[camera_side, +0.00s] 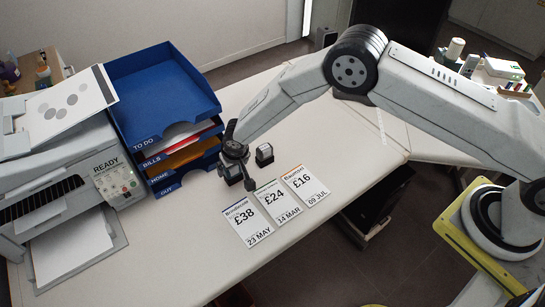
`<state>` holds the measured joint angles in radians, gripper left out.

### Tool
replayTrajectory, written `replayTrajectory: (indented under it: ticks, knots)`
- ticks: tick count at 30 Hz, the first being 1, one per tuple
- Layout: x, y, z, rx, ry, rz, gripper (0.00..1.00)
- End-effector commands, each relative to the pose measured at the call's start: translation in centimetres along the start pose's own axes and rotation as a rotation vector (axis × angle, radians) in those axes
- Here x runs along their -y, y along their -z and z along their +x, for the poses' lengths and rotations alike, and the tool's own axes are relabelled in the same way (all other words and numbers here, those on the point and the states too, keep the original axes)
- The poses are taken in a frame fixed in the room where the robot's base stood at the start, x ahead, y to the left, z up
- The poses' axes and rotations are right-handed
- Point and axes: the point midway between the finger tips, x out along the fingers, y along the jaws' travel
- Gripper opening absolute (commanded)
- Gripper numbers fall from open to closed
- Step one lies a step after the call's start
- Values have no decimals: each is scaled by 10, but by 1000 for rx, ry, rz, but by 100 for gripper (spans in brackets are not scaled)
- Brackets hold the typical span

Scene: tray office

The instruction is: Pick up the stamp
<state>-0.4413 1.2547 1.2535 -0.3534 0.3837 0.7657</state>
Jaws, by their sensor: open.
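A small dark block with a pale top, which looks like the stamp (264,155), stands on the white table just behind the cards. My gripper (240,178) is low over the table, to the left of and a little in front of this block and apart from it. The gripper is open and points down. The dark shapes at its fingertips run together, so I cannot tell whether another small dark thing stands between or behind the fingers.
Three price cards (248,222) lie flat just right of my gripper. A blue stacked letter tray (165,90) stands close on its left, beside a printer (70,160). The white table (190,250) is clear in front. Its right edge drops to the floor.

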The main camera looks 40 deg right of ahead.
Motion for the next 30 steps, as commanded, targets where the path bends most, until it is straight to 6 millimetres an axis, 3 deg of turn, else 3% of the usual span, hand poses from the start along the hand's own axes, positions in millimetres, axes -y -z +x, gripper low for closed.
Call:
replayTrajectory:
  ticks: [18, 30]
  knots:
    - [-1, 3, 46, 1, 0, 0, 100]
    - [-1, 3, 49, 0, 0, 0, 100]
